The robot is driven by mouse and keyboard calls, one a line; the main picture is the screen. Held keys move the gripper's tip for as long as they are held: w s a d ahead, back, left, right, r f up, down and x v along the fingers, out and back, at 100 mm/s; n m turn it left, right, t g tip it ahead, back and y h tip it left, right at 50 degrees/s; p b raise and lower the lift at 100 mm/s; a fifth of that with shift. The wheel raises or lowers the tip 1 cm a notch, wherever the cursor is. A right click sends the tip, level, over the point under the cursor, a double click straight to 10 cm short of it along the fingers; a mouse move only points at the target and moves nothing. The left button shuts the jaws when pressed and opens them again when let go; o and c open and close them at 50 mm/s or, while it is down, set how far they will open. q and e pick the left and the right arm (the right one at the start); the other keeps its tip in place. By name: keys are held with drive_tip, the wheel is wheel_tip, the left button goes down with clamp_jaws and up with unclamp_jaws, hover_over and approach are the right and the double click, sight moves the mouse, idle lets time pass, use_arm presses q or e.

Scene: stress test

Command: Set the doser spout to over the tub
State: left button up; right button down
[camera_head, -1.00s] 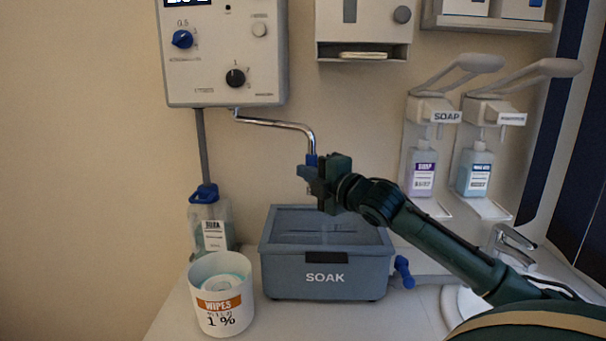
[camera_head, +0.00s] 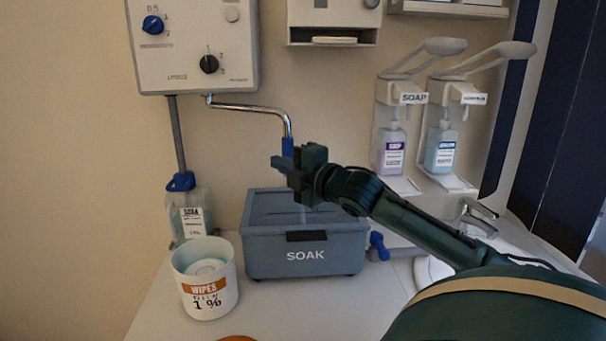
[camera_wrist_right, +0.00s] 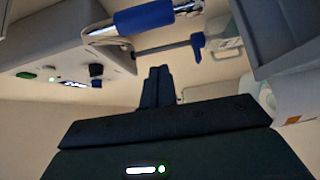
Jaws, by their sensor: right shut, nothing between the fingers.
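The doser (camera_head: 195,48) is a pale wall box with dials. Its bent metal spout (camera_head: 250,107) swings out to the right and ends in a blue sleeve (camera_head: 287,147). In the head view the sleeve hangs above the grey-blue tub (camera_head: 265,258) marked SOAK. My right gripper (camera_head: 278,163) is at the sleeve's lower end, in front of the tub's back part, and hides the outlet. Its fingers are shut and empty; they also show in the right wrist view (camera_wrist_right: 157,85), apart from the blue sleeve (camera_wrist_right: 145,18). I cannot tell whether the gripper touches the spout. My left gripper is out of view.
A white wipes bucket (camera_head: 208,298) stands left of the tub, with a blue-capped bottle (camera_head: 192,212) behind it. A blue tap (camera_head: 379,245) sticks out at the tub's right. Wall dispensers (camera_head: 393,150) and a sink faucet (camera_head: 476,215) are on the right.

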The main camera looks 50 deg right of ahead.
drive_tip(key=s, duration=0.6)
drive_tip(key=shift+r, duration=0.1)
